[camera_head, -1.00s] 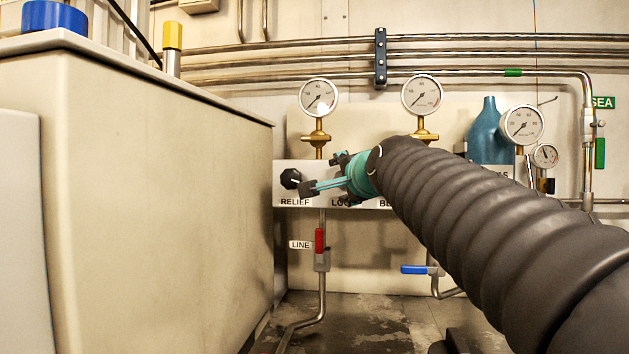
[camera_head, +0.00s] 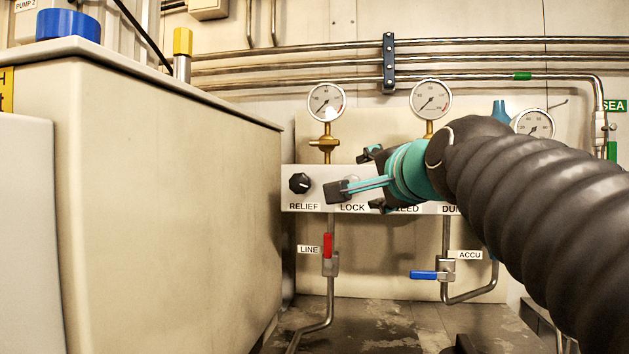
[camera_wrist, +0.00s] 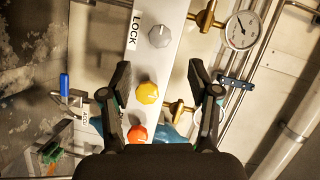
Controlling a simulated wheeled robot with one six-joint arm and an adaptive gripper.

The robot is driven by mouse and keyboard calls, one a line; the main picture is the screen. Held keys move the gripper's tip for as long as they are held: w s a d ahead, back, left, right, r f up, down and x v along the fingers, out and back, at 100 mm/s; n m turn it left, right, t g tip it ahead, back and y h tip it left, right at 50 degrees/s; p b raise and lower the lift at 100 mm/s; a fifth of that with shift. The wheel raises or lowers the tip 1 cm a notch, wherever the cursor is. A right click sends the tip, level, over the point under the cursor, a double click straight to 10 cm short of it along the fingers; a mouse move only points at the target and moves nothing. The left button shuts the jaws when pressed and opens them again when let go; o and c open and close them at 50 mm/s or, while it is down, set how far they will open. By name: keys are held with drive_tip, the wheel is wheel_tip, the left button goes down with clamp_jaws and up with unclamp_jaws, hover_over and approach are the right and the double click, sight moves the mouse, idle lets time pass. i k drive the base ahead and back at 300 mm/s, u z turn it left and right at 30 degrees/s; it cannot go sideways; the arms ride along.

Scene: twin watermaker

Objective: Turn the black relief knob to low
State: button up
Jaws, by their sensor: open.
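The black relief knob (camera_head: 299,183) is on the white panel (camera_head: 288,201) in the head view, above the RELIEF label. A small pale mark shows on its face, but I cannot tell its exact setting. My gripper (camera_head: 352,176) is to the right of the knob, in front of the LOCK part of the panel, apart from the knob. In the wrist view my gripper (camera_wrist: 158,77) is open and empty, with its fingers spread. That view shows a grey knob (camera_wrist: 160,36) by the LOCK label, a yellow knob (camera_wrist: 147,92) and an orange knob (camera_wrist: 137,133); the relief knob is out of it.
A large beige cabinet (camera_head: 170,190) stands close on the left. Gauges (camera_head: 326,101) on brass fittings rise above the panel. A red-handled LINE valve (camera_head: 328,246) and a blue-handled valve (camera_head: 424,275) are below it. Steel pipes (camera_head: 300,70) cross the wall.

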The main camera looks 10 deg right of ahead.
sight(300, 183)
drive_tip(key=u, duration=0.05)
drive_tip(key=k, duration=1)
drive_tip(key=z, duration=0.05)
